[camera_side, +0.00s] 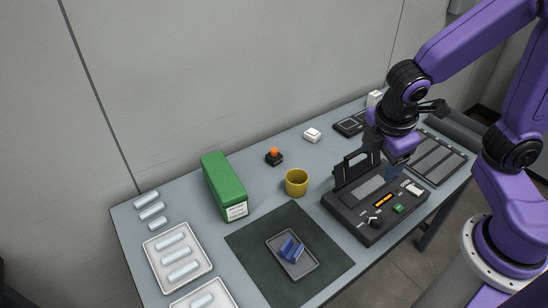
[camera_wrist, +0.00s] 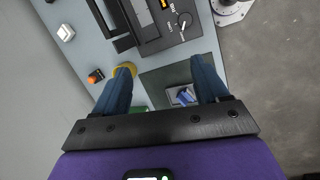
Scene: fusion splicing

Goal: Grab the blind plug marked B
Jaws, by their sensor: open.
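My gripper (camera_side: 398,165) is open and empty, with two blue fingers, above the back of a black device at the right of the table. In the wrist view my gripper (camera_wrist: 162,70) shows both fingers apart with nothing between them. Several blue pieces (camera_side: 291,250) lie in a small grey tray (camera_side: 305,268) on a dark mat, well away from my gripper; the blue pieces also show beside the right finger in the wrist view (camera_wrist: 184,97). Pale cylinders (camera_side: 152,211) lie at the left. No letter B is legible, so I cannot tell which item is the marked plug.
The black device (camera_side: 365,228) has a raised lid frame. A yellow cup (camera_side: 296,183), green box (camera_side: 224,184), orange button (camera_side: 274,154) and white box (camera_side: 312,135) stand on the table. The dark mat (camera_side: 258,241) is bare around the tray. A white tray (camera_side: 207,266) holds cylinders.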

